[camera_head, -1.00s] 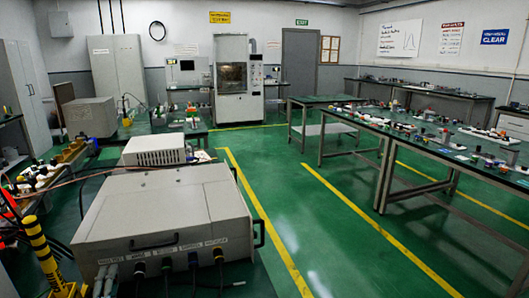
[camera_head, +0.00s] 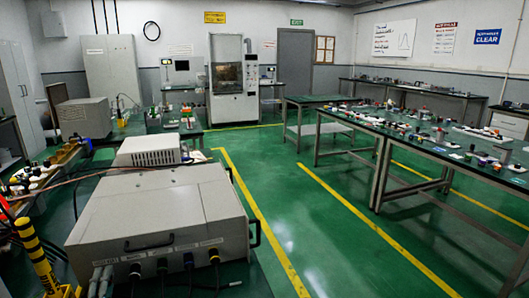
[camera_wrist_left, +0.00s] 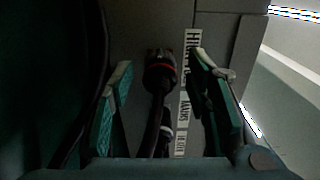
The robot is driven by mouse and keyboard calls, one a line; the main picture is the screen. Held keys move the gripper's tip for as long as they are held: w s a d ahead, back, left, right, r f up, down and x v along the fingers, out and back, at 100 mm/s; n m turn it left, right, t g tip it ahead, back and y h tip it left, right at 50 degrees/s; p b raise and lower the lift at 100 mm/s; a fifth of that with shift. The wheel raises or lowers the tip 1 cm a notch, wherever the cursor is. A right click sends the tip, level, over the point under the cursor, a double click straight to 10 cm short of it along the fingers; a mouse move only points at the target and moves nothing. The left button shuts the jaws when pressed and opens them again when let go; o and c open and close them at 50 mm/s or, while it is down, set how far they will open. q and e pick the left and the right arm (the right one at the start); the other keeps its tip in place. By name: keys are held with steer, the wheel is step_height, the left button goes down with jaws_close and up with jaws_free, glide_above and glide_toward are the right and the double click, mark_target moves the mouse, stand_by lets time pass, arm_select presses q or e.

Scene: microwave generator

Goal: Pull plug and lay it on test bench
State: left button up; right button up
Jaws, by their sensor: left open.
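A grey generator box (camera_head: 165,205) stands at the lower left of the head view. Several dark plugs with hanging cables sit along its front face, one of them at the right end of the row (camera_head: 214,256). In the left wrist view a black plug with a red ring (camera_wrist_left: 160,72) sits against the grey panel beside a white label strip, its cable running down. My left gripper (camera_wrist_left: 166,72) is open, with one teal finger on each side of this plug and gaps between. I cannot make out either gripper in the head view.
A yellow-and-black striped post (camera_head: 36,252) stands left of the box. A smaller white instrument (camera_head: 148,151) is behind it. A long green bench (camera_head: 380,125) with many small parts stands to the right. The green floor (camera_head: 300,235) between is clear.

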arm_select(q)
jaws_close()
stand_by(0.4)
steer(key=shift+s+f, duration=0.1)
steer(key=shift+s, duration=0.1)
steer(key=shift+s+d, duration=0.3)
steer(key=shift+s, duration=0.3)
steer(key=shift+p+v, duration=0.55)
steer(key=shift+v, duration=1.6)
